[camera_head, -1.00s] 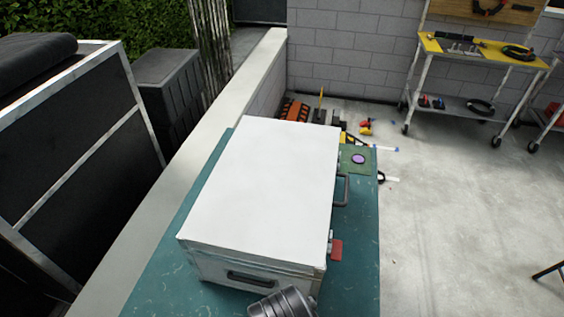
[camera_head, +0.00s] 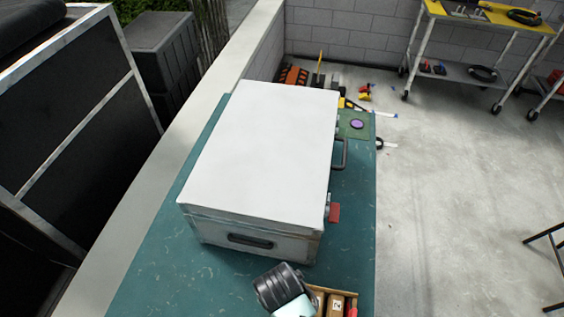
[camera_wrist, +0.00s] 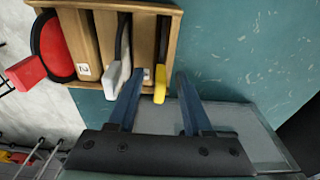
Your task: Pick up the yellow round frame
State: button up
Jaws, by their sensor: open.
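A yellow part (camera_wrist: 160,84) sticks out of a wooden slotted rack (camera_wrist: 112,8) in the wrist view. It seems to be the handle end of the yellow round frame; the rest is hidden in the rack. My gripper (camera_wrist: 159,96) is open, its two blue fingers pointing toward the rack with the yellow part between them near the tips. I cannot tell whether either finger touches it. In the head view the rack (camera_head: 337,303) shows only partly at the bottom edge, beside my arm, and no yellow frame can be made out there.
A white-handled piece (camera_wrist: 112,78) sits just left of the left finger. A red-handled round piece (camera_wrist: 27,73) is at the rack's left end. The rack stands on the teal table (camera_head: 215,285), in front of a large white-lidded case (camera_head: 268,150). Bare table lies right of the rack in the wrist view.

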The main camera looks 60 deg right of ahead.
jog(key=shift+f, duration=0.1)
grip_shut()
dwell(1.4)
